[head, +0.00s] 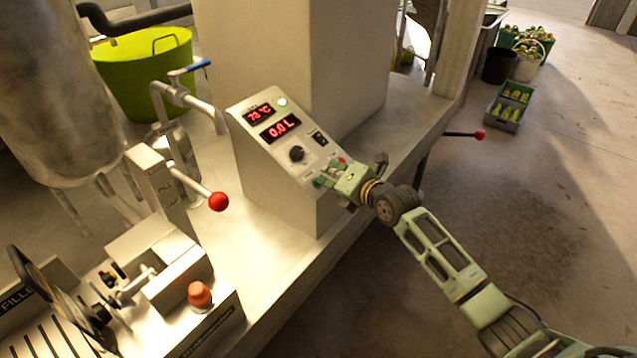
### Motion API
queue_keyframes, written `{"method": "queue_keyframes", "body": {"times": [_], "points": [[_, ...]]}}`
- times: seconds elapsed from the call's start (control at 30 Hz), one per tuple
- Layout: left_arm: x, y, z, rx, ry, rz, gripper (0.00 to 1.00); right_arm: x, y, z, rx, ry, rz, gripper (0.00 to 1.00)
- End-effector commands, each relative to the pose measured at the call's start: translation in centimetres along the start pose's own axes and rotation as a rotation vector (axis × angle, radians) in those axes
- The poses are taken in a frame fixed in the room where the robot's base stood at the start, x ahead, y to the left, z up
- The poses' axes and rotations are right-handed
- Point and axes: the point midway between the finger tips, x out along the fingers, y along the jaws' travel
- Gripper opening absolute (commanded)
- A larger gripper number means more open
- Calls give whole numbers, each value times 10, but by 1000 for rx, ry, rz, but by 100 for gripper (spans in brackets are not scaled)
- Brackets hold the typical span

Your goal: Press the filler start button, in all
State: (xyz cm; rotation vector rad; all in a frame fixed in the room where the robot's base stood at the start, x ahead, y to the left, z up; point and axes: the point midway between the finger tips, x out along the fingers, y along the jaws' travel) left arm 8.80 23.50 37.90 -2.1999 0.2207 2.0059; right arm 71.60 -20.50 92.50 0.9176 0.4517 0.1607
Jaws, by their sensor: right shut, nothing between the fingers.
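A sloped control box (275,165) stands on the metal trailer deck. A large orange-red button (199,293) sits on the filler machine at the lower left. I cannot read which one is marked start. My left gripper is out of view.
A lever with a red ball (218,201) rises between the filler and the control box. A blue-handled tap (190,72) and a green tub (145,75) stand behind. Another red-tipped lever (478,134) sticks out past the deck edge. Bottle crates (507,107) stand on the floor.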

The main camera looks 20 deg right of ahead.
Motion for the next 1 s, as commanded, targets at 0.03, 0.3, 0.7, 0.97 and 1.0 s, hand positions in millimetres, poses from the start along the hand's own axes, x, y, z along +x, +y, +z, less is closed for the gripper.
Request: {"method": "queue_keyframes", "body": {"times": [0.03,0.3,0.7,0.97,1.0], "points": [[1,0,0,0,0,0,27,1,-1,-1,-1,1,-1,0],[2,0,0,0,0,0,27,2,-1,-2,0,2,-1,0],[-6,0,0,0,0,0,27,-6,5,4,-1,2,-1,0],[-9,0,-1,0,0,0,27,-10,7,6,0,1,0,0],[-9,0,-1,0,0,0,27,-10,7,6,0,1,0,0]]}}
